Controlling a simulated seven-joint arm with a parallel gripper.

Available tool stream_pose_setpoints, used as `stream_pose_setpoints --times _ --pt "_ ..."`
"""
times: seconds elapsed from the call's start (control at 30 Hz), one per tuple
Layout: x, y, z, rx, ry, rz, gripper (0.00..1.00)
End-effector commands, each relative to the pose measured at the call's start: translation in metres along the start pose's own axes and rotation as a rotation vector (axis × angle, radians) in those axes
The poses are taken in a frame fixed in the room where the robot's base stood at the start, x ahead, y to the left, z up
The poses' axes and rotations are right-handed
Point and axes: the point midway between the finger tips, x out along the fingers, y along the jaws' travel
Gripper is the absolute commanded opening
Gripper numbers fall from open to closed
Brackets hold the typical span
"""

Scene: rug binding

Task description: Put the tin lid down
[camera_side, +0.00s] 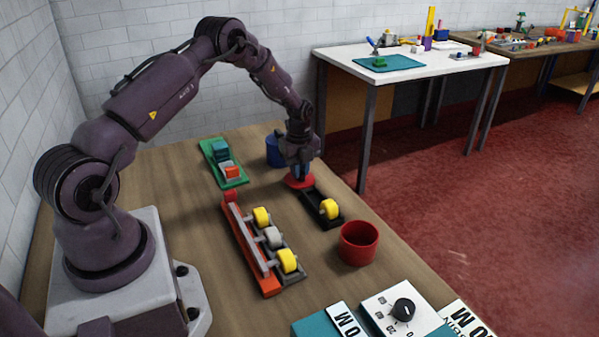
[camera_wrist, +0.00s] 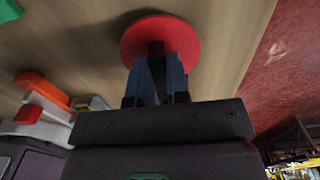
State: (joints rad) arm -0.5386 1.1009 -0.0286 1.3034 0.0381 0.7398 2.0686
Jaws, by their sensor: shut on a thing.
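The tin lid is a round red disc (camera_side: 299,182) low over the wooden table, beyond the black tray; in the wrist view (camera_wrist: 190,35) it lies across the top middle. My gripper (camera_side: 301,172) points down and is shut on the lid at its middle, by what looks like a dark knob. In the wrist view its two blue-grey fingers (camera_wrist: 158,72) close on that dark part. A dark shadow lies on the wood beside the lid. I cannot tell whether the lid touches the table.
A blue tin (camera_side: 275,152) stands just behind the gripper. A black tray (camera_side: 317,211) with a yellow roll is close in front. A red tin (camera_side: 358,243), an orange rack (camera_side: 242,248) with rolls and a green tray (camera_side: 212,160) are around. The table's right edge is near.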

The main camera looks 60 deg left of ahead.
Motion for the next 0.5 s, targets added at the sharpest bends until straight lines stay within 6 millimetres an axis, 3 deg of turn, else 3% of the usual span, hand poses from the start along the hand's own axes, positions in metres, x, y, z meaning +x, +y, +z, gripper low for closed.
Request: stream_pose_setpoints --times 0.1,0.47,0.5 --pt "0.0101 -0.0006 -0.0001 0.001 -0.001 -0.002 0.0" --pt "0.0134 -0.0002 0.0001 0.0 -0.001 -0.002 0.0" --pt "0.014 -0.0002 0.0002 0.0 -0.001 -0.002 0.18"
